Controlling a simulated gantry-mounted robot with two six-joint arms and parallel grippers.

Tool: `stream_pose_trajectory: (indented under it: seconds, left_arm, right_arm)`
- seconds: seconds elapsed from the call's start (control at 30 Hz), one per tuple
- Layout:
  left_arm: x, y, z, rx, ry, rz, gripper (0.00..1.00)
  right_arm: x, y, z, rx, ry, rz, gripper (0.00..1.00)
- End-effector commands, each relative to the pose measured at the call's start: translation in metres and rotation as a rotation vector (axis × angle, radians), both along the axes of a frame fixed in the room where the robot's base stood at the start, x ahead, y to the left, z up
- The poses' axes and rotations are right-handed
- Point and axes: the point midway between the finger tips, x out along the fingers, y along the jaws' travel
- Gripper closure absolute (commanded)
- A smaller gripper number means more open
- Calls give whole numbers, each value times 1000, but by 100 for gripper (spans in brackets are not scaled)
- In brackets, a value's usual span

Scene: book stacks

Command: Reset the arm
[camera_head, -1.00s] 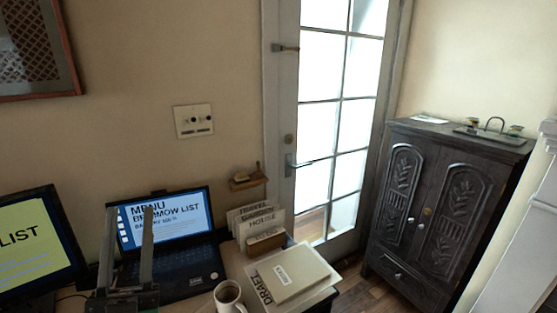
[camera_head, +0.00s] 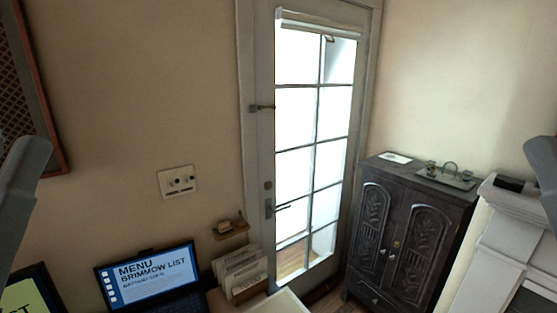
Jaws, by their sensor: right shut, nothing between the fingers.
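A grey part of my right arm's end (camera_head: 544,172) shows at the right edge, in front of the wall and above the white mantel. It is cut off by the frame; the gripper is shut and empty. A similar grey part of my left arm (camera_head: 22,185) shows at the left edge. No left fingertips can be made out. Neither part touches anything that I can see.
A laptop (camera_head: 153,274), a book holder (camera_head: 250,287) and part of a monitor (camera_head: 24,296) are at the bottom left. A glazed door (camera_head: 262,150) stands in the middle. A dark carved cabinet (camera_head: 411,228) and a white mantel (camera_head: 508,222) are at right.

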Motion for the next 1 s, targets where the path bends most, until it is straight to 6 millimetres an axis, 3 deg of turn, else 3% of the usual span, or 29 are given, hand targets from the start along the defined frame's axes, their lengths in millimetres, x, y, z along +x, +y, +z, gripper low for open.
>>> stream_pose_trajectory:
  seconds: [0.03,0.2,0.33,0.47,1.0]
  left_arm:
    - [0,0,54,0,0,0,60]
    - [0,0,134,1,0,1,60]
    - [0,0,174,1,1,1,60]
    - [0,0,189,1,1,1,60]
    - [0,0,186,1,1,1,60]
  right_arm:
    - [0,0,54,0,0,0,100]
    - [0,0,134,0,0,0,100]
    - [0,0,175,0,0,0,100]
    - [0,0,190,0,0,0,100]
    - [0,0,186,0,1,0,100]
